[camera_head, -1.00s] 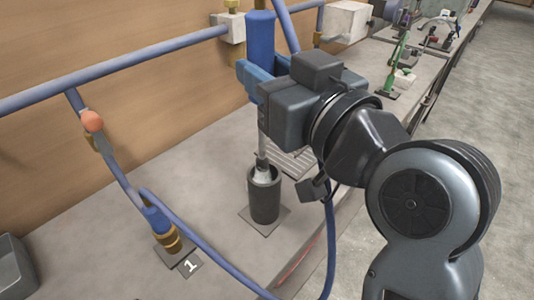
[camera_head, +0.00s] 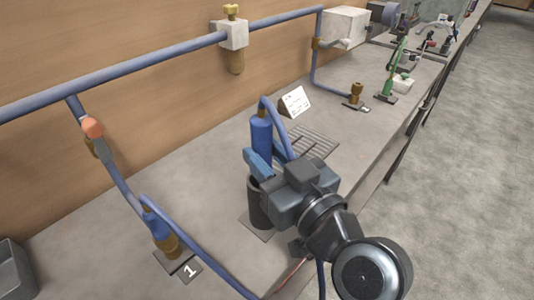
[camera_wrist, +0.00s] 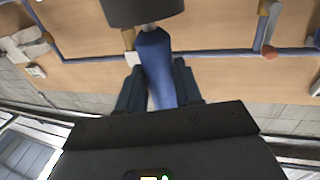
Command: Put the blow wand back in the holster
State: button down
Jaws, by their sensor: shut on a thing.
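The blow wand (camera_head: 261,138) is upright with its blue handle on top and a hose looping from its upper end. My gripper (camera_head: 265,160) is shut on the handle, with a blue finger on each side. The dark cylindrical holster (camera_head: 258,210) stands directly below on a square base plate, partly hidden by my gripper. In the wrist view, the blue handle (camera_wrist: 156,58) lies between my fingers (camera_wrist: 158,88). A short piece of grey metal tube shows between the handle and the holster (camera_wrist: 143,10). The tube's lower end is hidden, apparently inside the holster.
A blue hose with a brass fitting (camera_head: 168,243) stands left of the holster by a "1" label (camera_head: 190,270). A blue pipe (camera_head: 130,67) runs along the wall. Bench (camera_head: 100,225) between is clear.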

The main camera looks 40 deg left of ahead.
jog(key=c, duration=0.8)
grip_release()
jog(key=shift+f, duration=0.1)
jog(key=shift+o, duration=0.2)
jog(key=shift+r, duration=0.2)
jog(key=b+v, duration=0.2)
jog(key=v, duration=1)
jog(key=shift+b, duration=0.4)
